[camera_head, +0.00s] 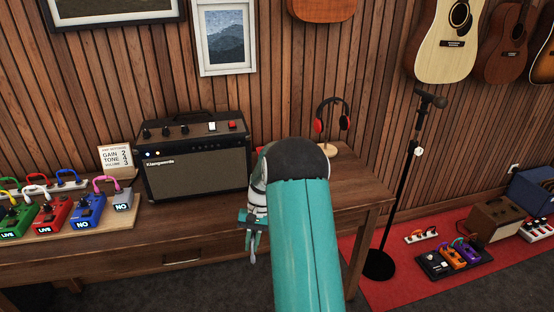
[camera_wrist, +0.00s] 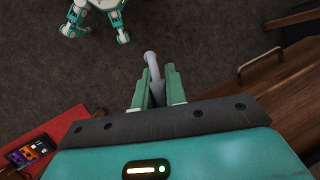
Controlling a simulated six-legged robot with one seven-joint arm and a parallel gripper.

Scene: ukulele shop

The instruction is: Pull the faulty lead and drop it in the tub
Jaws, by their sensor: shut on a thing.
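My gripper (camera_wrist: 155,88) is shut on a pale grey lead (camera_wrist: 152,62), whose curved end sticks out beyond the fingertips over dark carpet. On the table's left a pedalboard (camera_head: 110,222) carries green (camera_head: 20,221), red (camera_head: 52,215) and blue (camera_head: 87,212) pedals. Yellow, white, blue and pink (camera_head: 106,181) leads show there. No tub is in view.
An amplifier (camera_head: 194,165) and a settings card (camera_head: 115,158) stand on the wooden table (camera_head: 345,185), with headphones on a stand (camera_head: 331,120). A microphone stand (camera_head: 397,195) is at the right on a red rug (camera_head: 385,290). A drawer handle (camera_wrist: 258,63) is close to my gripper.

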